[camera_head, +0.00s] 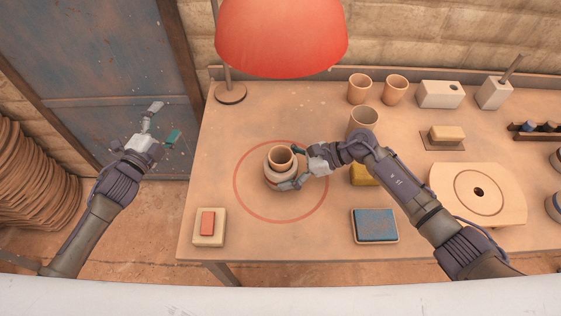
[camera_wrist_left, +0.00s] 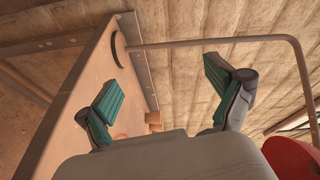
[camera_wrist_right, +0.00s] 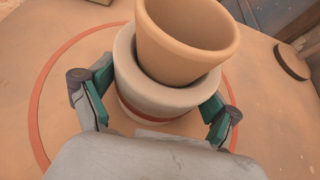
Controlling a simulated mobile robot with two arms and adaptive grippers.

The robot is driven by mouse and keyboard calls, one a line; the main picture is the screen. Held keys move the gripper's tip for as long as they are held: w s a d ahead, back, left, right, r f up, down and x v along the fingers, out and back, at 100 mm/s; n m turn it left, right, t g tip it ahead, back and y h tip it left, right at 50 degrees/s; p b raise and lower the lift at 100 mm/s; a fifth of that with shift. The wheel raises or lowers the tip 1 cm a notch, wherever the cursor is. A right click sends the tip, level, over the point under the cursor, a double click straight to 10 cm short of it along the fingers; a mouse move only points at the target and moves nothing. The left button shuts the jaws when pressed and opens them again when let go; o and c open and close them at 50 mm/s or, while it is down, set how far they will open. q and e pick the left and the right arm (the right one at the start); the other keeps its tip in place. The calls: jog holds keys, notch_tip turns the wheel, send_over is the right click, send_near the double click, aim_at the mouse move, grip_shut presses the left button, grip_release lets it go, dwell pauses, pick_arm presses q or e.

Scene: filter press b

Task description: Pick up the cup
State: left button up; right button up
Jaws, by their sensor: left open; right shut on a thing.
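A tan cup (camera_head: 280,159) sits inside a wider pale round vessel (camera_head: 272,177) within a red circle on the table. In the right wrist view the tan cup (camera_wrist_right: 187,38) leans slightly and rises above the rim of the pale vessel (camera_wrist_right: 135,95), which has a reddish band low down. My right gripper (camera_head: 289,169) is shut on the pale vessel, one finger on each side, below the tan cup. My left gripper (camera_head: 164,122) is open and empty, off the table's left side.
Several other cups stand behind: one at the back (camera_head: 359,88), one beside it (camera_head: 395,90), and a nearer one (camera_head: 364,120). A red lamp (camera_head: 280,38) hangs over the back. A blue pad (camera_head: 375,225) and a small red block (camera_head: 207,222) lie at the front.

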pick_arm(q)
jog(key=s+d+r+m+h, duration=0.1)
jog(key=s+d+m, duration=0.1)
jog(key=d+m, duration=0.65)
jog(key=m+h, duration=0.1)
jog(key=m, duration=1.2)
send_near(276, 165)
jog(key=x, duration=0.3)
jog(key=a+x, duration=0.1)
jog(key=x, duration=0.2)
jog(key=shift+w+r, duration=0.1)
jog(key=shift+w, duration=0.1)
jog(key=x, duration=0.3)
jog(key=d+x, duration=0.1)
jog(key=x, duration=0.3)
jog(key=shift+s, duration=0.15)
jog(key=c, duration=1.3)
jog(key=shift+o, duration=0.2)
